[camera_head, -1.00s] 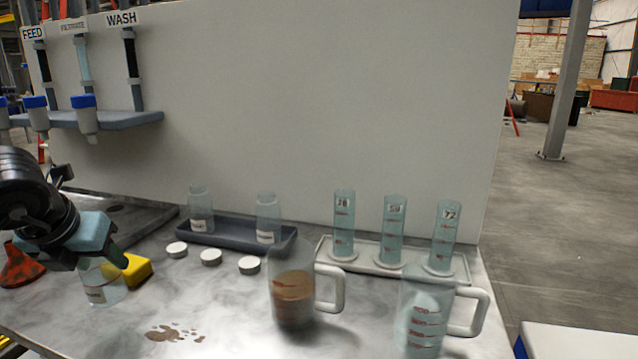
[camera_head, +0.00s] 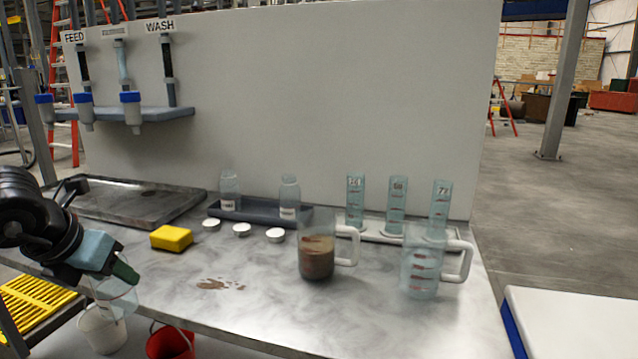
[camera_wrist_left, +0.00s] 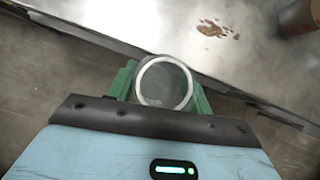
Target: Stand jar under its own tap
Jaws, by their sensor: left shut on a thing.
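My left gripper (camera_head: 112,270) is at the left in the head view, shut on a clear jar (camera_head: 118,297). The jar is at the table's front edge, with the floor and buckets behind it in the picture. In the left wrist view the jar's round rim (camera_wrist_left: 165,82) shows between the green fingers; its label is not readable here. The taps hang on the panel at the upper left, under signs FEED (camera_head: 75,37), a blurred middle sign, and WASH (camera_head: 160,26). Blue-collared nozzles (camera_head: 131,112) sit at the shelf. My right gripper is not in view.
Two jars stand in a dark tray (camera_head: 250,214), with white caps in front. A yellow sponge (camera_head: 171,238), brown spill (camera_head: 215,284), two jugs (camera_head: 317,262) and several cylinders (camera_head: 397,205) occupy the table. A shallow grey tray (camera_head: 125,203) below the taps looks empty.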

